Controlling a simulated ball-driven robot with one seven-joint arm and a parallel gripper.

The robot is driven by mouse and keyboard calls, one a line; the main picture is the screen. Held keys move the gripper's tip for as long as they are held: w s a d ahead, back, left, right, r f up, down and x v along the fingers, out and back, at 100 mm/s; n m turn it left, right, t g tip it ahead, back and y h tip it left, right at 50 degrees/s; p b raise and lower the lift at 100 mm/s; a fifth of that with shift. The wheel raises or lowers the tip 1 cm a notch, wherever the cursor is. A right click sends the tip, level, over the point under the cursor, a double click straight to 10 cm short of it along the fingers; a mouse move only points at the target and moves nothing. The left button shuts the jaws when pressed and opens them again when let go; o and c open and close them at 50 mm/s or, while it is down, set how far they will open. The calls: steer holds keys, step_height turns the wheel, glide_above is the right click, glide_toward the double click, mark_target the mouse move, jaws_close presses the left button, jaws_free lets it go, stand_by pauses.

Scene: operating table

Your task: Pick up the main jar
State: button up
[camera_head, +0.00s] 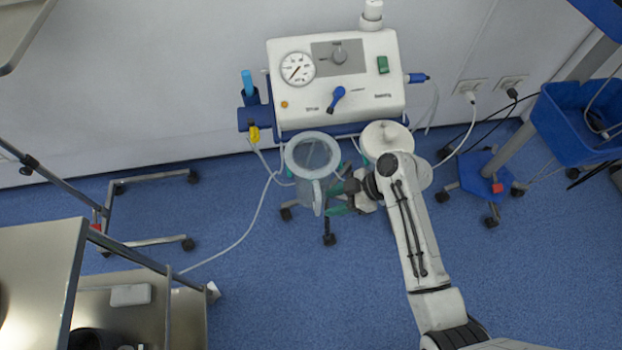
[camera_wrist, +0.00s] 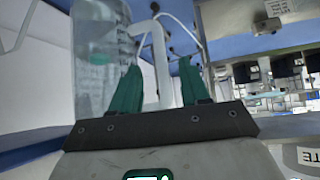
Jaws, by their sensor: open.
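The main jar (camera_head: 305,154) is a clear, bluish, round container with a handle, hanging upright below the front of the suction unit. In the wrist view the jar (camera_wrist: 92,60) fills the left, with its pale handle (camera_wrist: 161,62) reaching down from the top. My gripper (camera_head: 333,199) has green fingers and is just right of the jar's lower part in the head view. In the wrist view my gripper (camera_wrist: 158,66) is open, with one finger on each side of the handle. I cannot tell whether either finger touches it.
The suction unit (camera_head: 350,105) with gauge and knobs stands against the wall. A second, white-lidded jar (camera_head: 383,136) is right of the main jar, close to my wrist. A hose (camera_head: 252,220) runs across the floor. A blue-based stand (camera_head: 484,176) is at right, a metal table (camera_head: 35,270) at left.

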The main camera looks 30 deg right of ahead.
mark_target(318, 208)
steer(key=x, duration=0.6)
steer(key=shift+b, duration=0.4)
jaws_close()
